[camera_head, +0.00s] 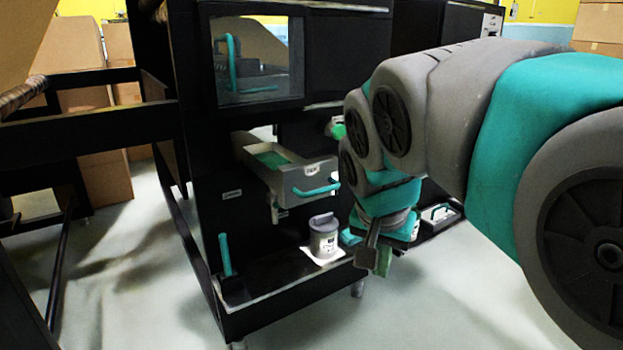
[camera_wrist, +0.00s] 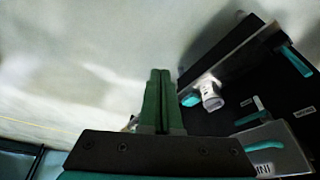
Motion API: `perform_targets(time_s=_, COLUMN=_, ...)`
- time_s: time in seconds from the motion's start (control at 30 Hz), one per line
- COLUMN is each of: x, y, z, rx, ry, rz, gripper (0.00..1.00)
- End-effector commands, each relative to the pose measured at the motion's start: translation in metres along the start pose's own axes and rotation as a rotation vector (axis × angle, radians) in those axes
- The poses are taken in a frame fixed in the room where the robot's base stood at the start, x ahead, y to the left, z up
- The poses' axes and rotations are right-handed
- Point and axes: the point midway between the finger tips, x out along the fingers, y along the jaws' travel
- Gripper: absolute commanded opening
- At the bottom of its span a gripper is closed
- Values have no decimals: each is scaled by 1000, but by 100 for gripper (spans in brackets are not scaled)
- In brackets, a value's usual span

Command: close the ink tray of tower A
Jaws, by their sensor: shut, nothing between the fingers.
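The grey ink tray (camera_head: 312,176) stands pulled out of the black press tower (camera_head: 213,160), with green ink inside and a teal handle (camera_head: 318,189) on its front. I cannot read a tower letter. In the wrist view the tray front (camera_wrist: 287,158) with its teal handle (camera_wrist: 263,147) shows at the lower right. My gripper (camera_head: 374,260) points down, to the right of the tray and lower than it, apart from it. The wrist view shows my gripper's green fingers (camera_wrist: 159,75) pressed together and empty.
A grey-lidded can (camera_head: 323,238) stands on the tower's low ledge below the tray. A teal-handled tool (camera_head: 226,255) leans at the ledge's left. The pale floor (camera_head: 430,300) in front is clear.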

Motion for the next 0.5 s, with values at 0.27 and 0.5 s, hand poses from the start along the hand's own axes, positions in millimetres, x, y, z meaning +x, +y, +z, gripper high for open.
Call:
perform_targets(time_s=0.27, x=-85, y=-108, z=-62, rx=283, ry=184, rz=-170, gripper=0)
perform_targets(time_s=0.5, x=-122, y=-149, z=-76, rx=417, ry=229, rz=-266, gripper=0)
